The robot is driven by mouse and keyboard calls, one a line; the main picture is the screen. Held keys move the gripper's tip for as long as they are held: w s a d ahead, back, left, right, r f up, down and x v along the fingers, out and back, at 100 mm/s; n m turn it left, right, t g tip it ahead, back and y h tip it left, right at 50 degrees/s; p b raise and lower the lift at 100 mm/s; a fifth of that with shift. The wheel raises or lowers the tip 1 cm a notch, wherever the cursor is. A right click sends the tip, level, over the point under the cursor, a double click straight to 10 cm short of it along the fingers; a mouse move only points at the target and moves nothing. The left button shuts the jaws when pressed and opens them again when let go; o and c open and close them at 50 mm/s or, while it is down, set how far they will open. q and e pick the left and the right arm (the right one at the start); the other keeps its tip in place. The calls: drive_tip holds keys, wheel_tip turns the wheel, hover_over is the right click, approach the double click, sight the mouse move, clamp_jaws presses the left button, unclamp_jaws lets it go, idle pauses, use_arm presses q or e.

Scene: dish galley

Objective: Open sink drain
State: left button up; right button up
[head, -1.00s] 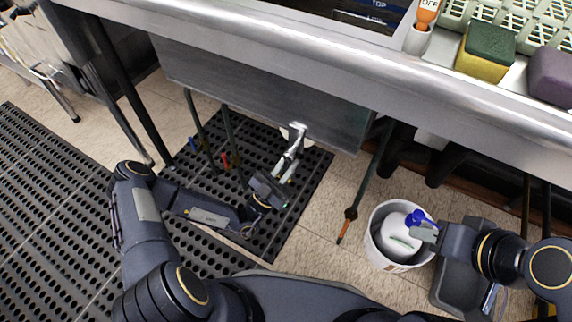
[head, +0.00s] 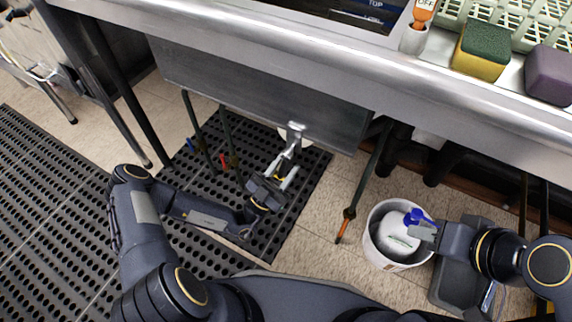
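The sink's steel front (head: 262,100) hangs under the counter edge. A silver drain lever (head: 296,129) sticks out below it, its lower part running down to my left gripper. My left gripper (head: 283,172) is at the lever's lower end, above the black mat. The fingers overlap the lever there, and I cannot tell whether they are closed on it. My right gripper (head: 424,230) is at the right, over a white bucket (head: 377,253), beside a blue-topped white container (head: 396,236) in it. Its fingertips are too small to read.
A black perforated mat (head: 262,225) lies under the sink. Dark table legs (head: 365,180) and pipes stand around the lever. On the counter are a green and yellow sponge (head: 482,52), a purple block (head: 549,76) and an orange OFF-marked handle (head: 423,14).

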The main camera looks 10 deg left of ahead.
sight(280, 175)
use_arm(q)
drive_tip(key=v, duration=0.7)
drive_tip(key=shift+s, duration=0.15)
drive_tip(key=shift+r+m+g+h, duration=0.3)
drive_tip(key=shift+m+g, duration=0.1)
drive_tip(key=shift+m, duration=0.2)
drive_tip(key=s+r+m+g, duration=0.4)
drive_tip(key=r+m+g, duration=0.2)
drive_tip(key=m+g, duration=0.85)
drive_tip(key=s+r+m+g, duration=0.5)
drive_tip(key=m+g, duration=0.4)
drive_tip(key=m, duration=1)
drive_tip(key=s+a+r+m+t+y, duration=0.45)
drive_tip(key=m+y, duration=0.25)
drive_tip(key=m, duration=0.5)
drive_tip(key=s+a+r+m+t+y, duration=0.3)
drive_tip(key=a+r+m+t+y, duration=0.3)
drive_tip(key=m, duration=0.7)
wheel_tip(280, 175, up, 33)
drive_tip(key=g+p, duration=0.1)
drive_tip(key=p, duration=3.3)
drive_tip(key=shift+d+y, duration=0.4)
drive_tip(key=shift+d, duration=0.05)
